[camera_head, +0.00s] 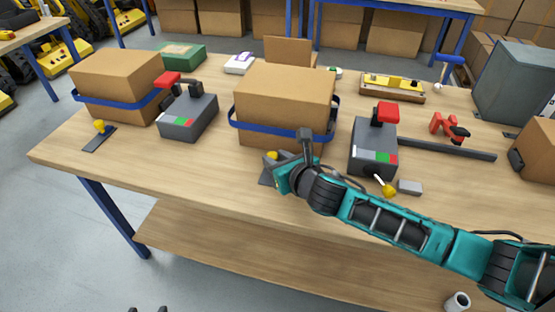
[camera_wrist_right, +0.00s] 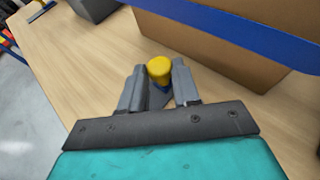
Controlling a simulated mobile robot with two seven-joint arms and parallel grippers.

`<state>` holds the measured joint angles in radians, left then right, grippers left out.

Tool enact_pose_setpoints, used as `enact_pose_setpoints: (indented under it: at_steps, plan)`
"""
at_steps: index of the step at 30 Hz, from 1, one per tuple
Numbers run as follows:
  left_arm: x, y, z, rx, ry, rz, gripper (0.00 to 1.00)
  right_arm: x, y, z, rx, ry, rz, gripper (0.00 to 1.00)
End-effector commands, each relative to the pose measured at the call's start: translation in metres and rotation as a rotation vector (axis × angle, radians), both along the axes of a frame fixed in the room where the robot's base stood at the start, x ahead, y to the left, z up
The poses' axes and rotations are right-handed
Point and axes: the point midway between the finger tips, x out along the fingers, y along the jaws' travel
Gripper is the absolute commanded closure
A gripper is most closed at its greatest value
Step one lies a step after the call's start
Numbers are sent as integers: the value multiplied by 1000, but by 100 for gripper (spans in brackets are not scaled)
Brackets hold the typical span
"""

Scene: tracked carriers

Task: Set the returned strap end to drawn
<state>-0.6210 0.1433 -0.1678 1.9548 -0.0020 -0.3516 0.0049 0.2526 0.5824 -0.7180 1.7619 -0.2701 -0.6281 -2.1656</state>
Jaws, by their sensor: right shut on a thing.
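My right gripper (camera_head: 281,163) is at the near side of the middle cardboard box (camera_head: 284,100), above the table. The knob (camera_head: 272,155) stands over a dark plate (camera_head: 265,178), partly hidden by the gripper. A blue strap (camera_head: 262,132) runs round the middle box. A similar yellow knob (camera_head: 100,126) stands on a dark plate before the left box. Two small dark tips, perhaps my left gripper (camera_head: 148,309), show at the bottom edge.
A strapped box (camera_head: 117,82) stands at the left. Grey units with red handles stand left (camera_head: 188,117) and right (camera_head: 373,148) of the middle box. A yellow-ended piece (camera_head: 386,187) and a grey block (camera_head: 409,187) lie at right. The front-left tabletop is clear.

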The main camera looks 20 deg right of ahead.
Motion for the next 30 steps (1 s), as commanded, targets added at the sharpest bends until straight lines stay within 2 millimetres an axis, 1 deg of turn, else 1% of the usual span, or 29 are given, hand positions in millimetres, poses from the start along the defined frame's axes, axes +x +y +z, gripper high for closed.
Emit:
enact_pose_setpoints:
  at_steps: [8,11,15,18,28,29,30]
  plan:
    - [0,1,0,1,1,1,47,-1,0,0,0,1,0,100]
    - [-1,1,6,2,1,0,47,-8,5,1,-1,4,2,100]
    - [-1,1,16,3,-3,1,47,-27,18,1,-2,6,4,100]
    - [-1,2,19,4,-6,2,47,-36,24,1,-1,4,2,100]
    - [-3,4,14,7,0,5,47,-39,27,-1,3,4,5,100]
    - [-3,4,14,7,1,5,47,-40,27,-1,3,4,5,66]
    - [-3,4,14,7,1,5,47,-40,27,-1,3,4,5,62]
